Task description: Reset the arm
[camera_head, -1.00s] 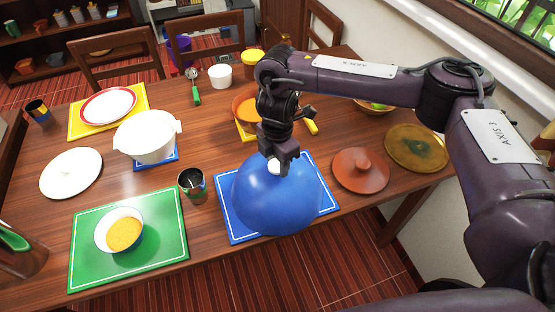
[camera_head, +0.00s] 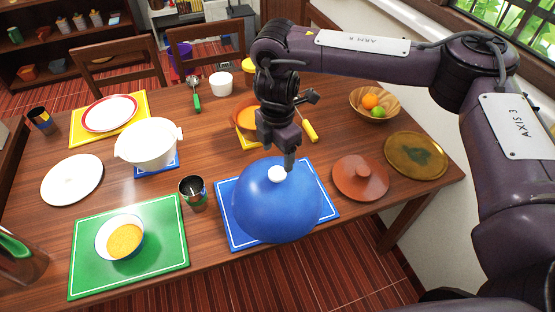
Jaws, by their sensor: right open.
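My right arm comes in from the right and reaches over the table. My right gripper (camera_head: 288,160) points down just above and behind the blue dome lid (camera_head: 275,205). Its jaws are open and hold nothing; the fingers are seen nearly edge-on. The lid has a white knob (camera_head: 278,174), which is now clear to see just in front of the fingers. The lid sits on a blue placemat (camera_head: 232,228) and hides most of its middle. My left gripper is not in view.
A red-brown lid (camera_head: 360,178), an olive plate (camera_head: 416,155) and a fruit bowl (camera_head: 358,105) stand to the right. A dark cup (camera_head: 193,191), a white pot (camera_head: 148,142) and a green placemat (camera_head: 90,265) with a soup bowl (camera_head: 120,237) lie to the left.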

